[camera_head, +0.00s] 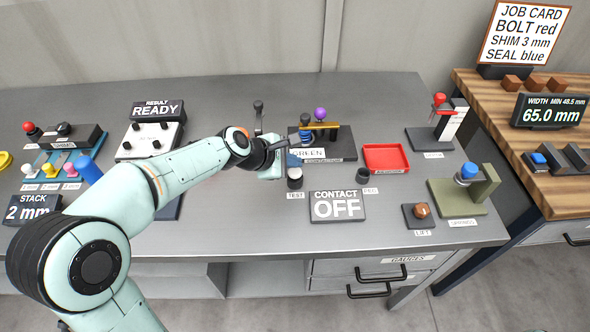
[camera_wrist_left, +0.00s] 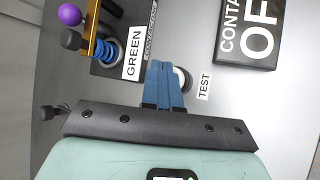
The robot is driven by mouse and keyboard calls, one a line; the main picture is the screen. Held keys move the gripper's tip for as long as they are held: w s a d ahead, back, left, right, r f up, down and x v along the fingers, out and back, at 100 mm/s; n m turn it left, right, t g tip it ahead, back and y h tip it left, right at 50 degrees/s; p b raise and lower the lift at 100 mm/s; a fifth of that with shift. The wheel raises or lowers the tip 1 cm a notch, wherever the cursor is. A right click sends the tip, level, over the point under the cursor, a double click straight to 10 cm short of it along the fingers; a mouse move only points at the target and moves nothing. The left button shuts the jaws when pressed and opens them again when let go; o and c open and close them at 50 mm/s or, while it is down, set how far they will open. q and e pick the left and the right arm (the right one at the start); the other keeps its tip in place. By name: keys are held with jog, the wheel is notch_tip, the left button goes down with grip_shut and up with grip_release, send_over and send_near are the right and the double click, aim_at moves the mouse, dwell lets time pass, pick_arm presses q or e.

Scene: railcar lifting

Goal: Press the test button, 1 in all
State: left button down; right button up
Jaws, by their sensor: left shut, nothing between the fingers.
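The test button (camera_head: 295,182) is a round white cap on a dark base, with a TEST label in front of it on the grey bench. In the left wrist view the white button (camera_wrist_left: 184,80) is partly hidden behind the blue fingers. My left gripper (camera_head: 293,160) is shut and empty, its fingers just above and behind the button in the head view. In the left wrist view the shut fingers (camera_wrist_left: 160,66) lie beside the button's left edge. I cannot tell whether they touch it. The CONTACT display (camera_head: 337,206) reads OFF. My right gripper is not in view.
A contactor fixture (camera_head: 341,146) with a yellow bar, purple knob and blue coil stands behind the fingers, with a GREEN card by it. A red tray (camera_head: 386,158) is to its right. A RESULT display (camera_head: 157,110) reads READY. The bench right of the CONTACT display is partly clear.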

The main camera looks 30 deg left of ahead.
aim_at(293, 173)
pick_arm(q)
jog(key=shift+f, duration=0.15)
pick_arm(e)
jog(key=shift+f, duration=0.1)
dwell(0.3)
pick_arm(q)
jog(key=shift+f, duration=0.3)
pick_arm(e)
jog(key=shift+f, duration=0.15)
pick_arm(q)
jog(key=shift+f+b, duration=0.65)
jog(key=shift+b, duration=0.05)
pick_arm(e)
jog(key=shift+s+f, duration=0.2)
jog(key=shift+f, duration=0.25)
pick_arm(q)
jog(key=shift+r, duration=0.15)
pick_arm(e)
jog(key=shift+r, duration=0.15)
pick_arm(q)
jog(key=shift+r+p, duration=0.95)
jog(key=shift+p, duration=0.15)
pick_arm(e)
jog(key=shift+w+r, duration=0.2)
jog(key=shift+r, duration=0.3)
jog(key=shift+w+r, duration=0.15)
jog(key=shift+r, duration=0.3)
